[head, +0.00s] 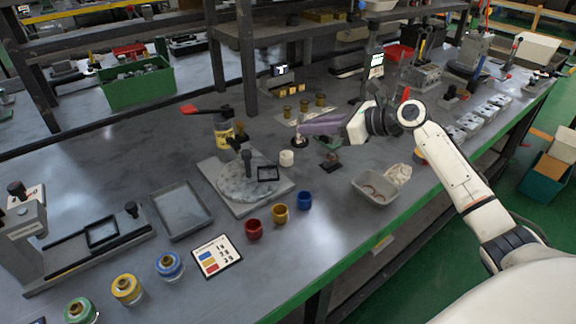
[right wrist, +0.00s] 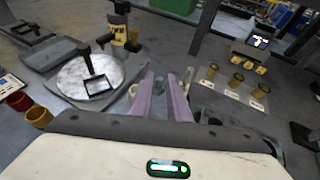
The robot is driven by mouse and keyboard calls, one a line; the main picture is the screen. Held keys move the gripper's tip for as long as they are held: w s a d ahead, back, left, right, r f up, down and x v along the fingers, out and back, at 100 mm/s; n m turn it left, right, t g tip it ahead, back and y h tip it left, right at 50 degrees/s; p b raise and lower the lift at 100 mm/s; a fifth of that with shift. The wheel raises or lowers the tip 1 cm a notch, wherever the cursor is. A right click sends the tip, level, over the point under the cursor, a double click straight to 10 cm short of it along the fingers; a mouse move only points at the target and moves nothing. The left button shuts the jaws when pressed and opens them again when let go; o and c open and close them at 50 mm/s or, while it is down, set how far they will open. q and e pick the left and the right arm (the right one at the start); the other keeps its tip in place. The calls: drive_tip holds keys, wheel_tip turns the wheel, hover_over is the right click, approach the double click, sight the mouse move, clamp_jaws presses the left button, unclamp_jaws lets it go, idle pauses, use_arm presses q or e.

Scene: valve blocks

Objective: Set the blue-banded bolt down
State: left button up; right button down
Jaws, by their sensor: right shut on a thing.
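My right gripper (head: 302,138) reaches in from the right with purple fingers, low over the bench behind the round plate. In the right wrist view its fingers (right wrist: 163,90) are close together. A small bolt-like piece (head: 299,143) shows at the fingertips in the head view, and I take it as the held bolt. It is mostly hidden, and I cannot make out a blue band. I cannot tell whether it touches the bench. My left gripper is not in view.
Three brass pieces (head: 304,104) stand on a pale sheet behind the gripper. A round plate fixture (head: 226,186), a white cylinder (head: 287,158) and red (head: 253,230), yellow (head: 280,214) and blue (head: 304,201) cups are nearby. A grey bin (head: 373,189) stands right.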

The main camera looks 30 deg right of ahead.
sight(311, 161)
drive_tip(key=shift+f+b, duration=0.65)
drive_tip(key=shift+f, duration=2.95)
drive_tip(key=shift+f, duration=0.1)
drive_tip(key=c, duration=1.7)
unclamp_jaws()
drive_tip(key=shift+o, duration=0.2)
